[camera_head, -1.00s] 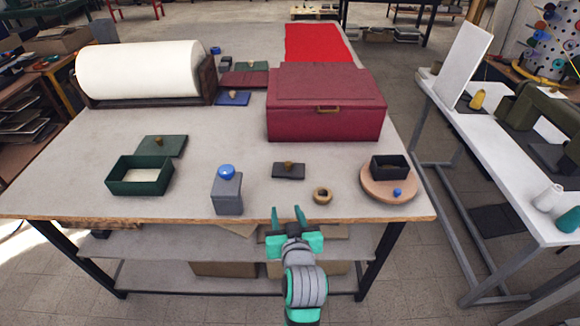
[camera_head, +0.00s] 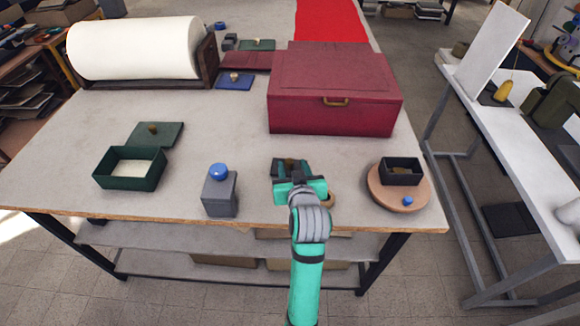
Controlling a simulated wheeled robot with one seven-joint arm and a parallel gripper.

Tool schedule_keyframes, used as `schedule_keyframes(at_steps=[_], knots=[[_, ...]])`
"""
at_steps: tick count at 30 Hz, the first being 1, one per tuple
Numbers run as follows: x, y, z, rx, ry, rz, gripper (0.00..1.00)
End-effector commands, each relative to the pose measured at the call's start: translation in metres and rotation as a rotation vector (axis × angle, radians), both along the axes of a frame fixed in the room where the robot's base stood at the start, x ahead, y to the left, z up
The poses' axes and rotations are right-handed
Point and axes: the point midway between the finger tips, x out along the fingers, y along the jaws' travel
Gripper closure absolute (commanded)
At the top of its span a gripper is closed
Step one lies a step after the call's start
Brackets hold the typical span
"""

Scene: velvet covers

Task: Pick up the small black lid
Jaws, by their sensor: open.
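The small black lid (camera_head: 291,163), a flat dark piece with a brownish knob, lies on the table in front of the red box. It is mostly hidden by my gripper (camera_head: 290,172). My gripper is open, its teal fingers pointing away from me, one to each side of the lid's knob as seen from here. I cannot tell whether the fingers touch the lid or hover over it. A small black open box (camera_head: 401,178) stands on a round wooden board (camera_head: 377,198) to the right.
A wooden ring (camera_head: 330,200) lies close to my gripper's right, partly hidden. A grey box with a blue knob (camera_head: 219,193) stands to the left. The large red box (camera_head: 333,100) is behind. A green open box (camera_head: 130,181) and green lid (camera_head: 155,135) are farther left.

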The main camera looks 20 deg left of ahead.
Motion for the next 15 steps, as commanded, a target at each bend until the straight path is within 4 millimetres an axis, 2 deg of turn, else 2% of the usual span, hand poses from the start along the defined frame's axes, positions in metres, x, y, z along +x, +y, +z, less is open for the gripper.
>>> schedule_keyframes(at_steps=[8,15], knots=[[0.015,0.010,-0.009,0.000,0.001,0.002,0.58],[0.041,0.024,-0.024,0.000,0.001,0.001,0.58]])
